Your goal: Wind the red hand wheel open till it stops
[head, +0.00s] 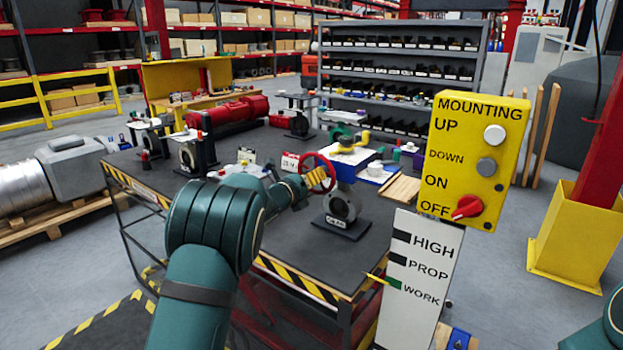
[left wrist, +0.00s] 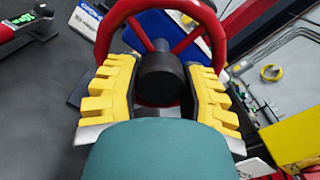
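The red hand wheel (head: 331,171) is mounted upright on the left side of the valve actuator (head: 352,163), which stands on a grey valve body (head: 341,204) on the dark workbench. My left gripper (head: 316,180) is at the wheel, facing it. In the left wrist view the wheel's rim (left wrist: 214,28) arches above the gripper (left wrist: 160,68). The yellow fingers are spread wide, one on each side of the wheel's dark hub (left wrist: 160,80), with gaps to the hub. Whether they touch the rim or spokes cannot be told. My right gripper is out of view.
The bench (head: 284,241) carries other valve units and a red cylindrical actuator (head: 228,115) farther back. A yellow mounting control box (head: 478,160) and a white HIGH/PROP/WORK panel (head: 420,278) stand at the right front. Wooden pieces (head: 402,189) lie right of the valve.

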